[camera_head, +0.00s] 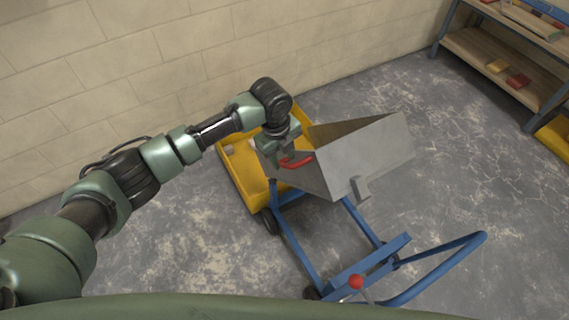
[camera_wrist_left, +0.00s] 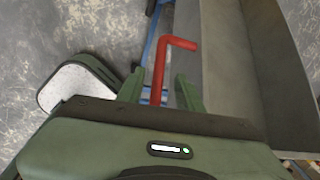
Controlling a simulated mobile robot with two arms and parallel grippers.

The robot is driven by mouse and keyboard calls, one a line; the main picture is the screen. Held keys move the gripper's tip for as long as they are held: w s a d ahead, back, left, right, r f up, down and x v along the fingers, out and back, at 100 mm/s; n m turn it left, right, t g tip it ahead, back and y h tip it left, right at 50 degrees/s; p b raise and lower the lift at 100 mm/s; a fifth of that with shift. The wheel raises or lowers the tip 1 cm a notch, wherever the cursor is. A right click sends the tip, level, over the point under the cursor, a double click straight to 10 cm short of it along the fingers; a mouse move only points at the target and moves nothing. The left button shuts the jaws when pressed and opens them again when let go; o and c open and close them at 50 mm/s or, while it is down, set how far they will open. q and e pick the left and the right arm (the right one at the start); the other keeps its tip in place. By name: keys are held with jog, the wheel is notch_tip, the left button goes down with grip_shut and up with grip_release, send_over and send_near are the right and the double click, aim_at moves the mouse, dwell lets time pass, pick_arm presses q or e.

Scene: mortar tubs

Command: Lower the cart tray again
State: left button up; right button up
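The grey metal cart tray (camera_head: 365,160) is tipped up on its blue frame, its low end towards the wall. It also shows along the right of the left wrist view (camera_wrist_left: 225,60). A red bent handle (camera_head: 297,162) is at the tray's side. My left gripper (camera_head: 284,158) is at this handle. In the left wrist view, the red handle (camera_wrist_left: 159,72) lies between the two green fingers (camera_wrist_left: 159,82), with a gap on each side. The gripper looks open. My right gripper is not in view.
A yellow tub (camera_head: 240,175) stands on the floor by the wall, partly hidden by my arm and the tray. The cart's blue push bar (camera_head: 445,265) and a red-knobbed lever (camera_head: 356,282) are nearer me. A shelf (camera_head: 500,65) stands at right. Floor right of the cart is clear.

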aim_at(284, 166)
pick_arm(q)
notch_tip(284, 166, down, 4)
jog(key=shift+d+r, duration=0.15)
jog(key=shift+r, duration=0.05)
jog(key=shift+w+f, duration=0.1)
jog(key=shift+f, duration=0.4)
grip_shut()
dwell(0.9)
